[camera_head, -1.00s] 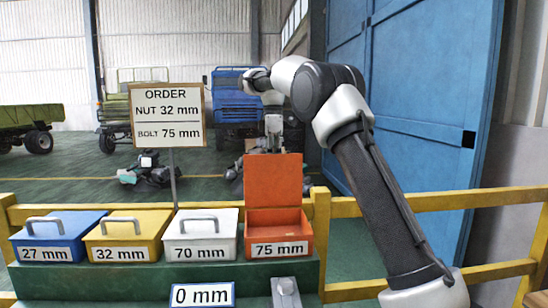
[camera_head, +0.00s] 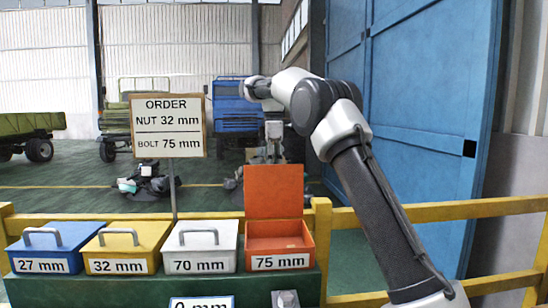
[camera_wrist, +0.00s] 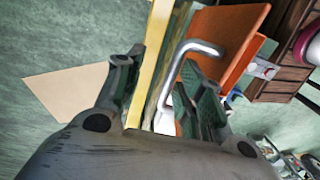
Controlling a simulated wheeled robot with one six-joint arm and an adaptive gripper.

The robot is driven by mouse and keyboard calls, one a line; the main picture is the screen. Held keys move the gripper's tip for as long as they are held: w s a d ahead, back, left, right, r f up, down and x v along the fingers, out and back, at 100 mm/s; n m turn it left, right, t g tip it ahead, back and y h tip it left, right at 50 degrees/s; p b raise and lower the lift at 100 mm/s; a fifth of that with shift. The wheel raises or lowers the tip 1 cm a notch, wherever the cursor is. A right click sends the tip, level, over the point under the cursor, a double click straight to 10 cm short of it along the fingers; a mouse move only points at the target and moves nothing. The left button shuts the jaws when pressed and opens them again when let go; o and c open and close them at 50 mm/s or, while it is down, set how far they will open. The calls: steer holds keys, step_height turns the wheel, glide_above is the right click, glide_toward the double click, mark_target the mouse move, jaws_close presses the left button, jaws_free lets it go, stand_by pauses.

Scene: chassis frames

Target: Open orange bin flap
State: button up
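The orange bin (camera_head: 280,245), labelled 75 mm, stands at the right end of the row. Its orange flap (camera_head: 274,190) stands upright, with the bin open in front of it. My gripper (camera_head: 273,152) is just above and behind the flap's top edge; its fingers are not clear there. In the wrist view my gripper (camera_wrist: 160,62) has its two dark fingers apart. A silver curved handle (camera_wrist: 198,45) on the orange flap (camera_wrist: 235,35) shows between the fingers, closer to the right one. I cannot tell whether they touch.
A blue 27 mm bin (camera_head: 50,240), a yellow 32 mm bin (camera_head: 125,240) and a white 70 mm bin (camera_head: 200,240) stand left, lids shut. An order sign (camera_head: 168,125) rises behind them. A yellow rail (camera_head: 430,212) runs behind the bins and to the right.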

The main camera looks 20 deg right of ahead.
steer(key=r, duration=0.6)
steer(key=shift+w+d, duration=0.1)
steer(key=shift+w, duration=0.1)
steer(key=s+d+r+m+t, duration=0.1)
steer(key=s+d+r+m, duration=0.2)
steer(key=s, duration=0.7)
steer(key=s+d+r+m+t, duration=0.15)
steer(key=s+d+m, duration=0.3)
steer(key=s, duration=0.55)
steer(key=s+d+f+m+t, duration=0.1)
steer(key=s+f+m, duration=0.3)
steer(key=s+f, duration=0.4)
steer(key=s+d+f+m+t, duration=0.1)
steer(key=s+f+m, duration=0.3)
steer(key=s+f, duration=0.5)
steer(key=s, duration=0.7)
steer(key=shift+s+d+f+t, duration=0.25)
steer(key=shift+s+d+t, duration=0.05)
steer(key=shift+d+t, duration=0.05)
